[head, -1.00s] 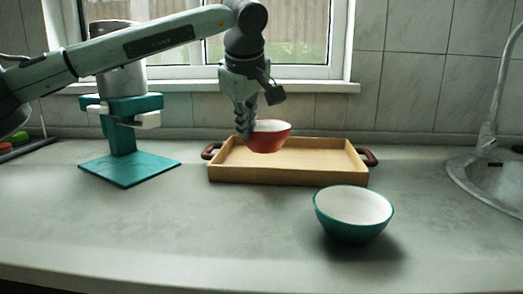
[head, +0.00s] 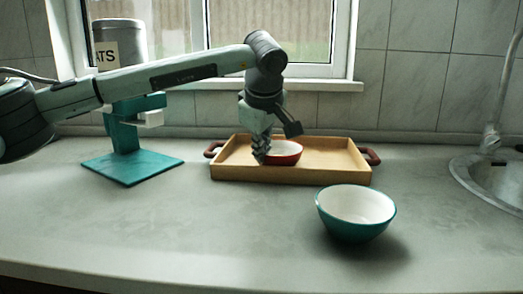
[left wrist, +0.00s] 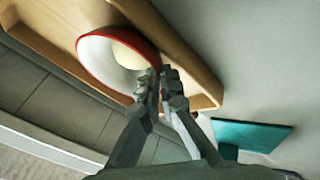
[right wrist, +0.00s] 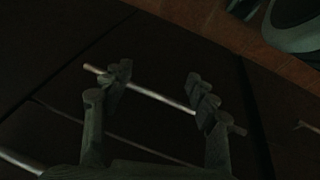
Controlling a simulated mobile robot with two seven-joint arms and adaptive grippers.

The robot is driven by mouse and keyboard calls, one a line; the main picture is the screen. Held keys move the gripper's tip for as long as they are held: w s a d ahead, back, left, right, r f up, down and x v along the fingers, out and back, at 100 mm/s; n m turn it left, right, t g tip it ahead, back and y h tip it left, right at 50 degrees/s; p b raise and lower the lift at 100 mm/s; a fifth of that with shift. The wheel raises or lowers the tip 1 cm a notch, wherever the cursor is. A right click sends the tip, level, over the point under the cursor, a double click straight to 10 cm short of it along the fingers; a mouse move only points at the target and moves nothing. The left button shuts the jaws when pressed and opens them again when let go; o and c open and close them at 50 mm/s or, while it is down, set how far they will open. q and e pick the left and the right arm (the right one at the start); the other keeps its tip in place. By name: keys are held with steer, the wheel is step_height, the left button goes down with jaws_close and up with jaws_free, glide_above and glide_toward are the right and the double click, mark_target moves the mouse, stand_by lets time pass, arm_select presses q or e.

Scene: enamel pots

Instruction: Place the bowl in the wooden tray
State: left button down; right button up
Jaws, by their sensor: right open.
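A small bowl, red outside and white inside (head: 287,153), is within the wooden tray (head: 300,176), low behind its front wall. Whether its base touches the tray floor cannot be told. My left gripper (head: 261,157) comes down at the bowl's left side. In the left wrist view, its fingers (left wrist: 160,86) are shut on the rim of the red bowl (left wrist: 112,52), above the tray (left wrist: 190,52). A second bowl, teal outside and white inside (head: 356,218), stands upright on the counter in front of the tray. My right gripper (right wrist: 158,90) is open and empty in the right wrist view.
A teal stand with a flat base (head: 132,166) is left of the tray, with a grey canister (head: 119,46) above it. A sink (head: 492,178) with a tap is at the right. The counter's front left is clear.

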arm_select(q)
steer(key=c, duration=2)
jaws_free()
steer(key=shift+r, duration=0.25)
steer(key=v, duration=1.1)
steer(key=shift+s+r, duration=0.25)
steer(key=shift+r, duration=0.1)
steer(key=shift+f, duration=0.1)
